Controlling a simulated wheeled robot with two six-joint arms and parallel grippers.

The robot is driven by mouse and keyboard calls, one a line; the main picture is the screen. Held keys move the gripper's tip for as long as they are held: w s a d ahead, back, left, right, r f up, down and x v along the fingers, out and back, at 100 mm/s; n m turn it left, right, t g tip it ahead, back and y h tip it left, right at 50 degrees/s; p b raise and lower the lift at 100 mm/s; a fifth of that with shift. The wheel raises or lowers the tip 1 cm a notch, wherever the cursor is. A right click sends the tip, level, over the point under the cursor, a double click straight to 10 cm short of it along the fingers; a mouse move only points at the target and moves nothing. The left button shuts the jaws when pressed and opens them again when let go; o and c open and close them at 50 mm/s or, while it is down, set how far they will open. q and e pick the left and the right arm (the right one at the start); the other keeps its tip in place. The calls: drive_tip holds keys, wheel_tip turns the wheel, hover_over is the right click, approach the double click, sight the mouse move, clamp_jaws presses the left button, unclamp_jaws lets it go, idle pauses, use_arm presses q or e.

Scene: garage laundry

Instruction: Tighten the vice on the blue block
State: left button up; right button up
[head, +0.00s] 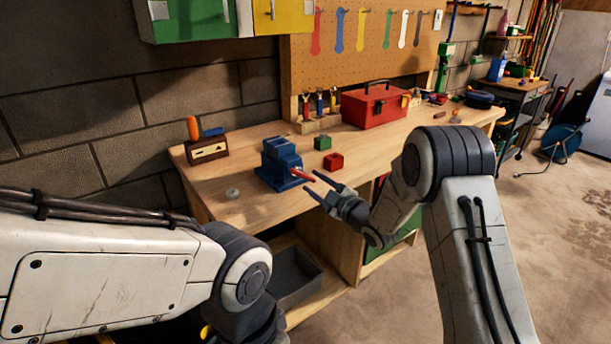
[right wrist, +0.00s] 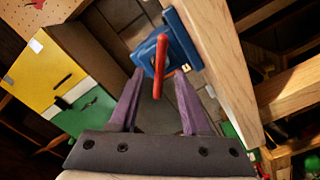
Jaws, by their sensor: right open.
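The blue vice (head: 281,172) stands on the workbench near its front edge, with its red handle (head: 302,174) pointing toward my right gripper (head: 312,182). That gripper is open, its fingertips close to the handle's end. In the right wrist view the red handle (right wrist: 160,66) shows between and beyond the open fingers of the gripper (right wrist: 160,88), with the vice (right wrist: 183,42) behind it. I cannot tell whether the fingers touch the handle. A blue block cannot be told apart from the blue vice in its jaws. My left arm is at lower left; its gripper is out of view.
A red block (head: 333,161) and a green block (head: 322,143) lie right of the vice. A red toolbox (head: 374,105) stands farther back. A wooden holder (head: 207,150) and a grey disc (head: 232,193) are to the left. The workbench (head: 238,176) has bare room between.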

sight(307, 178)
drive_tip(key=shift+x, duration=2.25)
clamp_jaws()
drive_tip(key=shift+f+m+b, duration=0.1)
drive_tip(key=shift+m+b, duration=0.25)
drive_tip(key=shift+m, duration=0.75)
